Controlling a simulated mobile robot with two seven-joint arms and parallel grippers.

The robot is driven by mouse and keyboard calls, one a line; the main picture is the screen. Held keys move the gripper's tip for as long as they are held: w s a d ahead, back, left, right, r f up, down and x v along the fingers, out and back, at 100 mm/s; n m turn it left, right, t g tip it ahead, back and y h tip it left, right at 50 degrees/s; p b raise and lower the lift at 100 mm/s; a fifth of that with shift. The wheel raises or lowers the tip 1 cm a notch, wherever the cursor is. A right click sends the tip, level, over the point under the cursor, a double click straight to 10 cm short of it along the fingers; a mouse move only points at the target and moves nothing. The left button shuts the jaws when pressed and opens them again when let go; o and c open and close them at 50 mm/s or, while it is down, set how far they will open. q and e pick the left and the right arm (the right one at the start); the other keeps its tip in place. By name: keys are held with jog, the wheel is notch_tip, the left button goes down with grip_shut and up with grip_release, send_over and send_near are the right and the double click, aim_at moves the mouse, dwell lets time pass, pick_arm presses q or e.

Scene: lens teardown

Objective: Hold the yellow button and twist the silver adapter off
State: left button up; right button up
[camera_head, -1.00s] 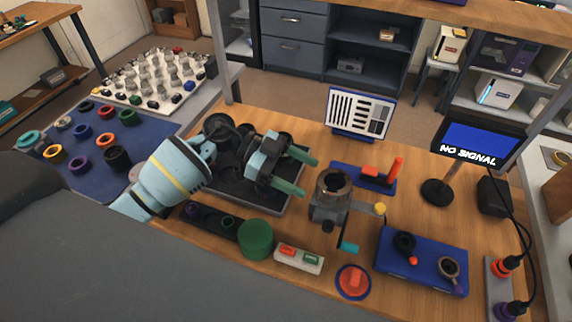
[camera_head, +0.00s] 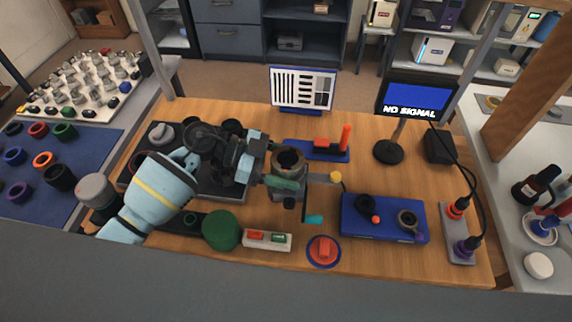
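A grey clamp-like mount (camera_head: 287,193) stands in the middle of the table with a round silver adapter (camera_head: 289,157) on top, its opening dark. A yellow button (camera_head: 336,177) sits at the right end of a short bar from this mount. My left gripper (camera_head: 279,168) reaches in from the left at the mount's left side. One green finger lies across the mount's front, just below the adapter; the other finger is mostly hidden. The fingers look apart, and I cannot tell whether they touch the mount. The button is clear of the fingers. My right gripper is not in view.
A blue tray (camera_head: 355,231) with small parts lies right of the mount. A red button (camera_head: 323,250), a green cylinder (camera_head: 221,230) and a switch box (camera_head: 267,240) stand in front. A test chart (camera_head: 303,88) and a monitor (camera_head: 417,98) stand behind.

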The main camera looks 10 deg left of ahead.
pick_arm(q)
jog(key=c, duration=0.5)
jog(key=o, duration=0.7)
jog(key=shift+o, duration=0.3)
jog(key=v, duration=1.2)
